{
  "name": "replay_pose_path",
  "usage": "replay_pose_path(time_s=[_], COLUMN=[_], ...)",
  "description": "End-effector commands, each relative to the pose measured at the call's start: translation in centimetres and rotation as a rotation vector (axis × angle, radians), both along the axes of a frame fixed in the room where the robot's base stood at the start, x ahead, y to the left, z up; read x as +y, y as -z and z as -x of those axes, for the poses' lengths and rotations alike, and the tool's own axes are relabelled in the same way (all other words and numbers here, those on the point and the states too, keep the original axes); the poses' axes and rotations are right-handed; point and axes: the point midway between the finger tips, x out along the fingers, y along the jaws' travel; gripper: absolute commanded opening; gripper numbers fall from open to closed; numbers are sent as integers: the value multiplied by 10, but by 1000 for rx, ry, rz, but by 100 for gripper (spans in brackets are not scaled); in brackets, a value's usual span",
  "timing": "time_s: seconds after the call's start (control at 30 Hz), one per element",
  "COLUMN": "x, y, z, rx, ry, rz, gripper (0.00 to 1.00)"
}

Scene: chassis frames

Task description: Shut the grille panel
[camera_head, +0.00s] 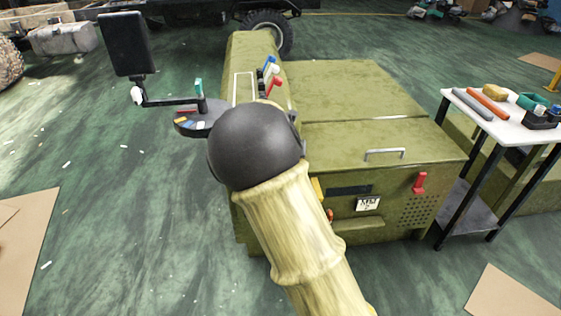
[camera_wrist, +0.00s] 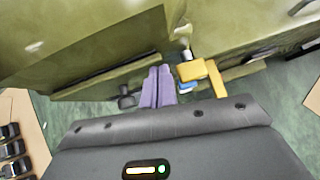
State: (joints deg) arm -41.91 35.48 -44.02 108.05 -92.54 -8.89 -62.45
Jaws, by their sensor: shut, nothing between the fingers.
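The olive metal cabinet (camera_head: 345,150) stands in the middle of the head view. Its front face carries a patch of small round holes (camera_head: 418,211), a red latch (camera_head: 420,182) and a label (camera_head: 368,204). I cannot tell which part is the grille panel or how far it stands open. My arm hides the cabinet's left front corner. My gripper (camera_wrist: 159,70) shows as purple fingers in the wrist view, closed together and empty. It is beside a large olive panel (camera_wrist: 85,45) at the upper left. A yellow bracket (camera_wrist: 208,75) is just right of the fingers; contact is unclear.
A white-topped table (camera_head: 510,128) with tools stands close to the cabinet's right. A black screen (camera_head: 126,43) on a stand and a round tray (camera_head: 190,121) are at the left. Cardboard sheets (camera_head: 22,240) lie on the green floor. The left floor is mostly clear.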

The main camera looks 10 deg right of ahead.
Motion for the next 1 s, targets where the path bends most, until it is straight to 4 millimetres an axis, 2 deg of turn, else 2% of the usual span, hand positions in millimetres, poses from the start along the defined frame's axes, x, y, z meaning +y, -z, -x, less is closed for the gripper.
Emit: replay_pose_path(time_s=[0.5, 0.83, 1.0], x=[-3, -5, -6], y=[-3, -4, -3], z=[-9, -9, -3], rx=[-8, -11, -11], ry=[-42, -37, -35], rz=[2, 4, 4], gripper=[0, 0, 0])
